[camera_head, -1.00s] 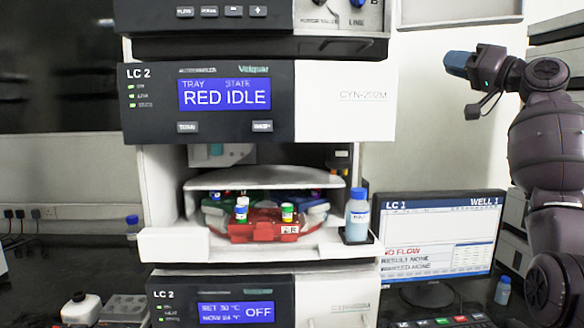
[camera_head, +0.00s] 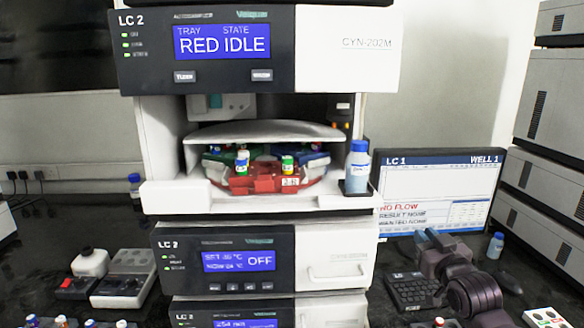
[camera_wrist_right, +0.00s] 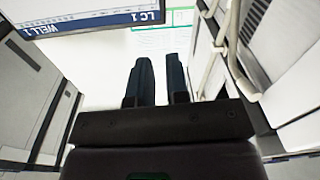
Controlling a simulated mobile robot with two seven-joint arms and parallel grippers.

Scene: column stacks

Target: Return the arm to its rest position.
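My right gripper (camera_head: 428,238) is low at the right in the head view, in front of the lower part of the LC 1 monitor (camera_head: 440,168). Its blue fingers point up and away. In the right wrist view my right gripper (camera_wrist_right: 158,62) has its two dark fingers apart with a clear gap. Nothing is between them. My left gripper is in neither view.
The LC 2 stack (camera_head: 345,60) stands in the middle, with a red tray (camera_head: 265,180) of vials in its open bay. A blue-capped bottle (camera_head: 357,172) stands on the bay's right ledge. Grey stacked units (camera_head: 545,120) stand at the right.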

